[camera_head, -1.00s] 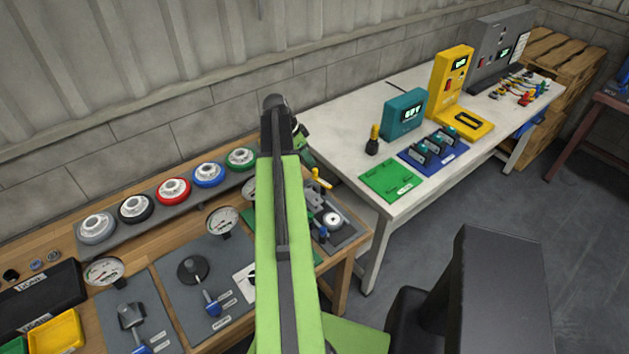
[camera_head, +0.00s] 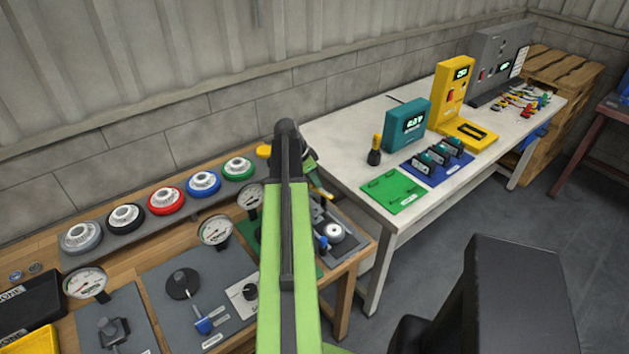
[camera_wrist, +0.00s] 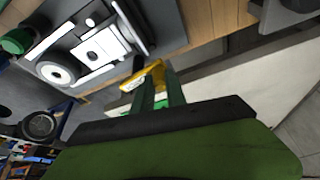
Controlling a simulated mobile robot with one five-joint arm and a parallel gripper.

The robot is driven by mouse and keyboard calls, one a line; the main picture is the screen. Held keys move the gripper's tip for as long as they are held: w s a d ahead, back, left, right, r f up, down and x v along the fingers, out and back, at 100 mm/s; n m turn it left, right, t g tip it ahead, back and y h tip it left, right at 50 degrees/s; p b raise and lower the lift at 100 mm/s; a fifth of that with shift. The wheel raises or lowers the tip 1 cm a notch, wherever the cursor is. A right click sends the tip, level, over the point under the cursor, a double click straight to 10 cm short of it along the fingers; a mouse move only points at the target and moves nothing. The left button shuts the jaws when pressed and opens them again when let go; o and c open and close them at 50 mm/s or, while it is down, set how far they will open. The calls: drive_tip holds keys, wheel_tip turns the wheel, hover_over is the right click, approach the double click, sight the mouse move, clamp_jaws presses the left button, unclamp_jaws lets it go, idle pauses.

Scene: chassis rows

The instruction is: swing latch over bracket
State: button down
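The fixture plate (camera_head: 345,249) is at the right end of the wooden bench, in the head view. It carries a silver disc (camera_head: 333,232) and a blue-handled part (camera_head: 323,244). The wrist view shows the plate (camera_wrist: 163,22) with a pale metal block (camera_wrist: 100,48) and a round white disc (camera_wrist: 57,73). A yellow handle (camera_wrist: 146,76), perhaps the latch's, lies at my gripper's (camera_wrist: 157,80) tips. The green fingers look apart; I cannot tell whether they touch it. Which part is the bracket is unclear. In the head view my arm hides part of the fixture.
Several coloured round dials, such as the red one (camera_head: 166,201), stand along the bench's back. Gauges (camera_head: 215,230) and other plates lie left of my arm. A white table (camera_head: 352,150) with meters stands to the right. The wall is behind; open floor is right.

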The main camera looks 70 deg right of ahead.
sight(314, 189)
drive_tip(key=shift+a, duration=0.1)
drive_tip(key=shift+w+n, duration=0.1)
drive_tip(key=shift+n, duration=0.2)
drive_tip(key=n, duration=0.1)
drive_tip(key=a+n+t, duration=0.1)
drive_tip(key=shift+w+n+h, duration=0.1)
drive_tip(key=shift+n+h, duration=0.2)
drive_tip(key=shift+h, duration=0.1)
drive_tip(key=n, duration=0.1)
drive_tip(key=a+n+t, duration=0.1)
drive_tip(key=n, duration=0.2)
drive_tip(key=shift+a+n+t+h, duration=0.3)
drive_tip(key=shift+a+t, duration=0.05)
drive_tip(key=shift+t, duration=0.05)
drive_tip(key=n, duration=0.2)
drive_tip(key=s+a+n+t, duration=0.1)
drive_tip(key=n, duration=0.1)
drive_tip(key=shift+a+t, duration=0.15)
drive_tip(key=shift+t, duration=0.15)
drive_tip(key=shift+s+a+n+t+y, duration=0.25)
drive_tip(key=shift+n+t, duration=0.1)
drive_tip(key=shift+n, duration=0.65)
drive_tip(key=shift+s+a+n+t+y, duration=0.2)
drive_tip(key=shift+n+t, duration=0.15)
drive_tip(key=shift+n, duration=0.65)
drive_tip(key=c, duration=1.3)
unclamp_jaws()
drive_tip(key=shift+c, duration=0.2)
